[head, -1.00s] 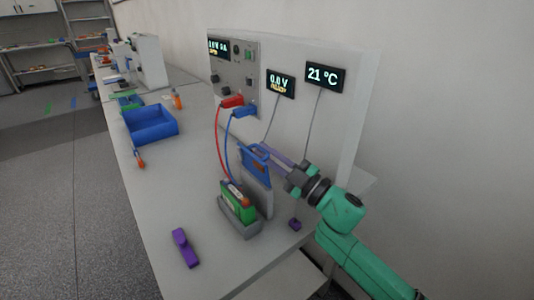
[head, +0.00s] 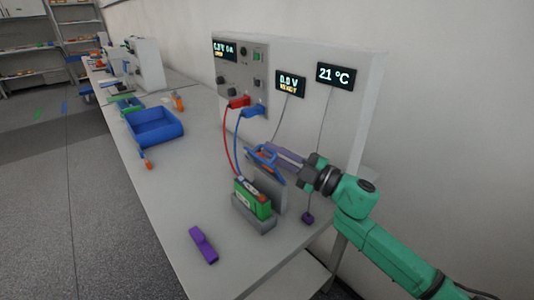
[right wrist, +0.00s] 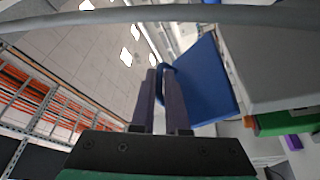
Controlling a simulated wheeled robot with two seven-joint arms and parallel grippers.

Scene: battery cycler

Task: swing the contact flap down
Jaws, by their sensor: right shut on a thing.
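The blue contact flap (head: 264,160) is at the top of a grey upright block (head: 270,192), tilted over toward the green battery. It also shows as a blue plate in the right wrist view (right wrist: 205,85). My right gripper (head: 272,150) comes in from the right and is shut on the flap's edge or handle; its two dark fingers (right wrist: 161,78) show in the right wrist view. The green battery (head: 254,199) sits in a grey holder (head: 252,220) in front of the block. The flap is still raised clear above the battery. My left gripper is not in view.
The cycler panel (head: 240,76) stands behind, with red (head: 238,102) and blue (head: 252,111) plugs and cables running down near the flap. A purple piece (head: 203,245) lies at the front; a small purple block (head: 307,218) lies right. A blue bin (head: 155,128) stands farther left.

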